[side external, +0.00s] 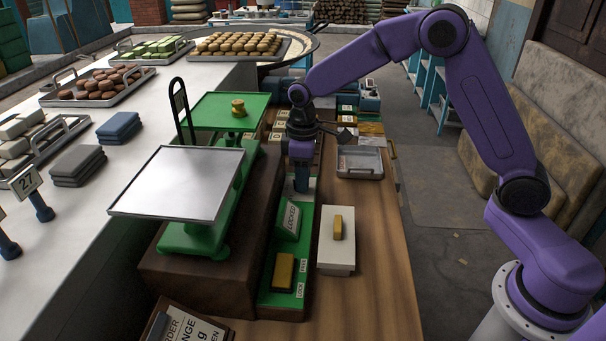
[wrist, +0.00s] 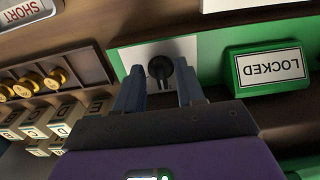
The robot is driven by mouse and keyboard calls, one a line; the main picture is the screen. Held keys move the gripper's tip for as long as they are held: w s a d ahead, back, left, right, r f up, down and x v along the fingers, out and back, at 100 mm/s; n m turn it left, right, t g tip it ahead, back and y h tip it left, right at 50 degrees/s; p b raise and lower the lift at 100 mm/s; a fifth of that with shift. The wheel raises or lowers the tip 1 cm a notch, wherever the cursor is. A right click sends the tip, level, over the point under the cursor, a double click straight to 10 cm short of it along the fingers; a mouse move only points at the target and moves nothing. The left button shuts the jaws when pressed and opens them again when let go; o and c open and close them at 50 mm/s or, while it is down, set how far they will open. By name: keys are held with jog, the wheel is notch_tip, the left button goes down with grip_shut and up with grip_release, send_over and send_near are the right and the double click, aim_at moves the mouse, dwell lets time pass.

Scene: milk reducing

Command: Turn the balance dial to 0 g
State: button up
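In the wrist view, the black balance dial (wrist: 160,70) sits on a white plate on the green panel (wrist: 210,50). Its scale marks are too small to read. My gripper (wrist: 160,74) is open, with one blue-grey finger on each side of the dial and visible gaps between. I cannot tell how deep the fingers reach. In the side view my gripper (side external: 301,183) points down at the far end of the green panel and hides the dial. The green balance (side external: 195,238) stands left of it, with an empty silver pan (side external: 180,182) and a brass weight (side external: 238,108) on its green pan (side external: 215,111).
A green LOCKED block (side external: 290,222) stands close to the dial. A brass block (side external: 284,271) sits near the LOCK/FREE label. A white box with a brass handle (side external: 337,228) is right of the panel. The wooden bench (side external: 370,290) is clear at front right.

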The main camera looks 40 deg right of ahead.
grip_shut()
jog(key=shift+n, duration=0.3)
jog(key=n, duration=0.5)
jog(key=shift+w+n, duration=0.15)
jog(key=shift+n, duration=0.15)
jog(key=n, duration=0.5)
jog(key=shift+w+n, duration=0.1)
jog(key=shift+n, duration=0.2)
grip_release()
